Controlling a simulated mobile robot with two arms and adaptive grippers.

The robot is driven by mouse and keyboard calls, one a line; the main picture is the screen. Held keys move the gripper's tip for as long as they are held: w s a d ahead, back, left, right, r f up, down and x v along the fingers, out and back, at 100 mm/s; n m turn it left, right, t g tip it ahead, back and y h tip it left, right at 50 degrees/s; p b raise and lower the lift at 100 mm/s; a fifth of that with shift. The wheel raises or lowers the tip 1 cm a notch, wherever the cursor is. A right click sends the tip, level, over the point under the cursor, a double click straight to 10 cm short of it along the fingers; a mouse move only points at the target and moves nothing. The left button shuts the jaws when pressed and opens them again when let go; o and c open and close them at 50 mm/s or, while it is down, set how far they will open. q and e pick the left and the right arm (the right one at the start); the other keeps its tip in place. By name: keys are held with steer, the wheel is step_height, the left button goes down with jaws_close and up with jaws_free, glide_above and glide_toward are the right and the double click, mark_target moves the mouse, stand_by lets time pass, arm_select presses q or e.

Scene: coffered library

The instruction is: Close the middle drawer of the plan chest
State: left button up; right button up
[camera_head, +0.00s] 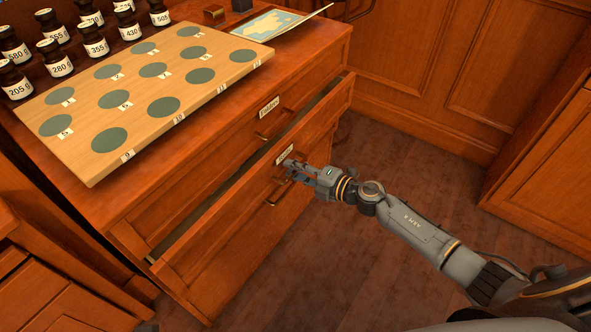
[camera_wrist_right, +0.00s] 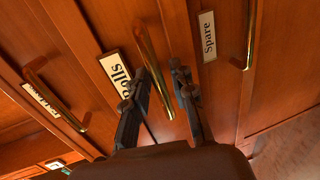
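The wooden plan chest (camera_head: 140,215) fills the left and middle of the head view. Its middle drawer (camera_head: 215,230) stands partly open, with a dark gap behind its front's top edge. Its label, ending in "olls" (camera_wrist_right: 115,72), and brass handle (camera_wrist_right: 147,48) show in the right wrist view. My right gripper (camera_head: 287,167) is at this drawer front, by the label and handle. In the wrist view its fingers (camera_wrist_right: 160,78) are spread, with the handle between them; I cannot tell whether they touch it. My left gripper is not in view.
A drawer labelled "Spare" (camera_wrist_right: 208,36) is beside it in the wrist view. On the chest top are a board with green discs (camera_head: 130,100), several labelled bottles (camera_head: 96,45) and a map sheet (camera_head: 272,24). Wooden floor (camera_head: 400,180) is clear at right; cabinets (camera_head: 545,160) stand beyond.

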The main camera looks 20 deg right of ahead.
mark_target(282, 163)
jaws_close()
steer(key=w+a, duration=0.2)
steer(key=w, duration=0.1)
steer(key=shift+a+r, duration=0.1)
steer(key=shift+a, duration=0.05)
steer(key=shift+w+a, duration=0.2)
steer(key=shift+w, duration=0.05)
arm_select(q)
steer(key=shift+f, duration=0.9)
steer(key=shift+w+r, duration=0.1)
arm_select(e)
steer(key=shift+o, duration=1.9)
jaws_free()
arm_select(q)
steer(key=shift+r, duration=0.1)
